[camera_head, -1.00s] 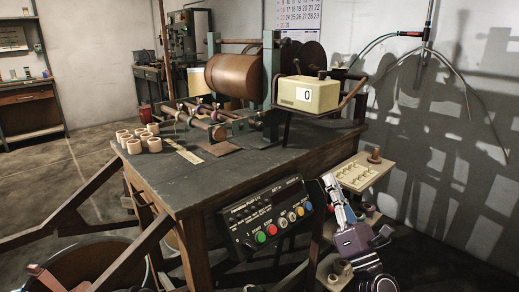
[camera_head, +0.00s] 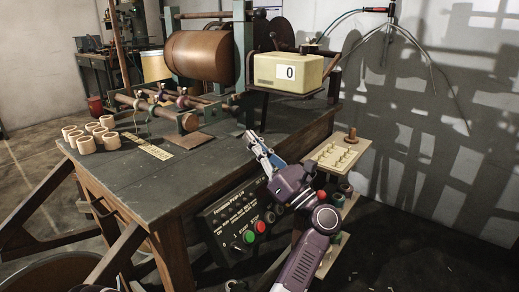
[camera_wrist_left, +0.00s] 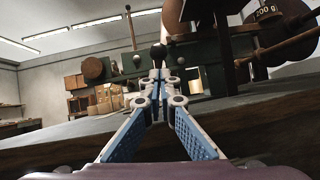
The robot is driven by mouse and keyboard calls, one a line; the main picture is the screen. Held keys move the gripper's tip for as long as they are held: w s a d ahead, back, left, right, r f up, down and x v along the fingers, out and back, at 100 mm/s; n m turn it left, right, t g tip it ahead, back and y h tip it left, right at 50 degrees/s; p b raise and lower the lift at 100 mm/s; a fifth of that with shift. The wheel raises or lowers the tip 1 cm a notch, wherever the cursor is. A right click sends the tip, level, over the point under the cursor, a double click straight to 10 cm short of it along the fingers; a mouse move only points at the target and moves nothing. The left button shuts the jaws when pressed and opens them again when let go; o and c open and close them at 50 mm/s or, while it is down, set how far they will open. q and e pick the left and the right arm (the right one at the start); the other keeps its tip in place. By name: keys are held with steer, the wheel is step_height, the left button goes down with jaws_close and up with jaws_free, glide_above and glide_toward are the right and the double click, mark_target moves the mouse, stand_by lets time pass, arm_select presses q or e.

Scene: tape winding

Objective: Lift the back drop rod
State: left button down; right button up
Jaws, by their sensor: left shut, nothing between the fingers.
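My left gripper (camera_head: 252,138) is shut and empty. It points up and left, in front of the table's right edge, below the cream counter box. In the left wrist view the closed blue-padded fingers (camera_wrist_left: 157,80) point at the machine. A dark ball-topped knob (camera_wrist_left: 157,52) and a thin upright rod (camera_wrist_left: 131,28) show behind the fingertips; I cannot tell if they touch. The winding machine has a large brown drum (camera_head: 199,54), with horizontal rods and rollers (camera_head: 180,102) in front. I cannot tell which part is the back drop rod. My right gripper is not in view.
The cream counter box (camera_head: 289,72) reads 0 and overhangs the table's right side. The button panel (camera_head: 235,220) hangs on the table front, partly behind my arm. A pegged shelf (camera_head: 335,157) stands to the right. Several tan rings (camera_head: 87,144) sit on the table's left.

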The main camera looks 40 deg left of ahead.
arm_select(q)
steer(key=shift+x, duration=2.25)
